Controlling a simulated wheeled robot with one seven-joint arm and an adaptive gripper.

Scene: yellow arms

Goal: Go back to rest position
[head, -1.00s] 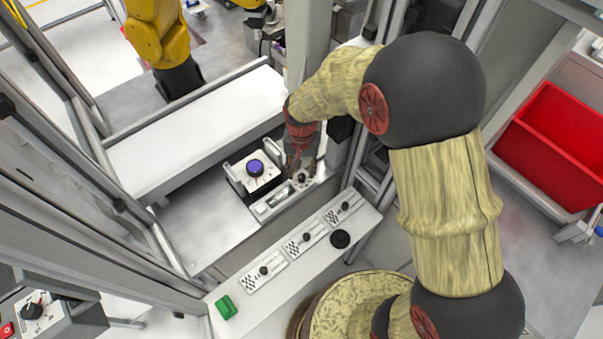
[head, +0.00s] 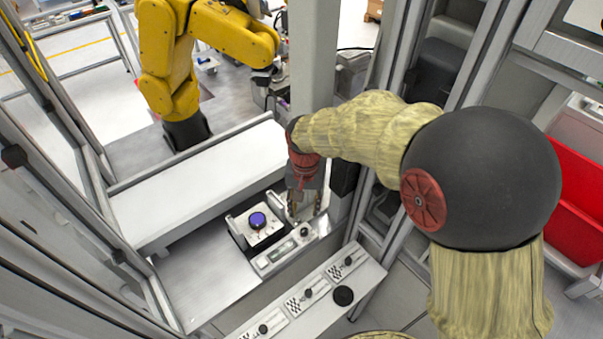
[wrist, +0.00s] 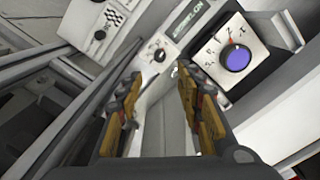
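My gripper (head: 305,207) hangs at the end of my arm, just above the grey panel unit beside the blue knob (head: 257,220). In the wrist view my gripper (wrist: 158,98) has its two orange-and-black fingers spread apart, with nothing between them. The blue knob (wrist: 236,58) sits on a white dial box in the wrist view, to the right of the fingers and apart from them. A small black knob (wrist: 159,54) on the panel with a display lies beyond the fingertips.
A white shelf (head: 200,185) runs behind the knob box. A panel strip (head: 325,285) with several switches is in front. A grey post (head: 314,60) stands close behind my gripper. A yellow robot arm (head: 165,65) stands at the back left, and a red bin (head: 580,200) at the right.

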